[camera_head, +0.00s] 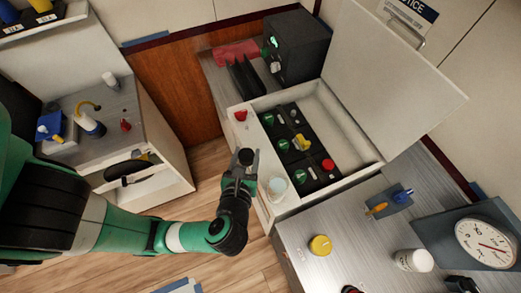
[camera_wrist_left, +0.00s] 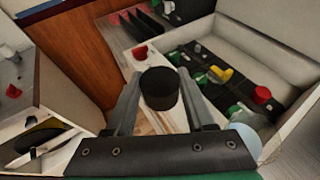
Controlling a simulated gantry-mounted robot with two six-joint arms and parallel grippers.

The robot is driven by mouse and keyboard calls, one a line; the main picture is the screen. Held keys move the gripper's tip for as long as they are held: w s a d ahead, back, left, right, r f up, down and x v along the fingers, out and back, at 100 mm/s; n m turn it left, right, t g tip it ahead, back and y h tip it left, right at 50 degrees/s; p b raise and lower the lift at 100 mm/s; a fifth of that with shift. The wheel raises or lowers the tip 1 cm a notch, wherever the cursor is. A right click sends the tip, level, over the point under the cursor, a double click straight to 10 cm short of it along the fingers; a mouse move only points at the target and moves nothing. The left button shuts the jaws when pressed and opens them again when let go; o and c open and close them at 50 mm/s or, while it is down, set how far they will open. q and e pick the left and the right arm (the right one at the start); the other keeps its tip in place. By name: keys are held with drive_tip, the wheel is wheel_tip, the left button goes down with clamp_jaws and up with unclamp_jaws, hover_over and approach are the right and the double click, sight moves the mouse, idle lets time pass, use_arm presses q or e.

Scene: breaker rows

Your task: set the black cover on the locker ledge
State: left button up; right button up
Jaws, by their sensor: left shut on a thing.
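The black cover (camera_head: 246,157), a short dark cylinder, is between the fingertips of my left gripper (camera_head: 243,166). In the left wrist view the cover (camera_wrist_left: 160,88) is upright between the two fingers, and the gripper is shut on it. In the head view the cover appears just left of the locker ledge (camera_head: 264,153), the pale front rim of the open box. A red cover (camera_head: 241,115) stands at the ledge's far end, and a pale blue-white cup (camera_head: 277,185) at its near end. I cannot tell the height of the black cover over the ledge. My right gripper is out of view.
Inside the locker is a black panel (camera_head: 293,130) with green, yellow and red knobs. Its white lid (camera_head: 395,75) stands open behind. A grey counter with a yellow knob (camera_head: 320,245) lies at the near right. A cabinet (camera_head: 150,150) stands at left.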

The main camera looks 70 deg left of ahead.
use_arm(q)
drive_tip(key=x, duration=1)
hover_over(255, 142)
wheel_tip(255, 142, down, 5)
drive_tip(key=shift+s+d+f, duration=0.1)
drive_tip(key=shift+s+f, duration=0.05)
drive_tip(key=shift+f, duration=1.75)
drive_tip(key=shift+f, duration=0.15)
drive_tip(key=o, duration=1.3)
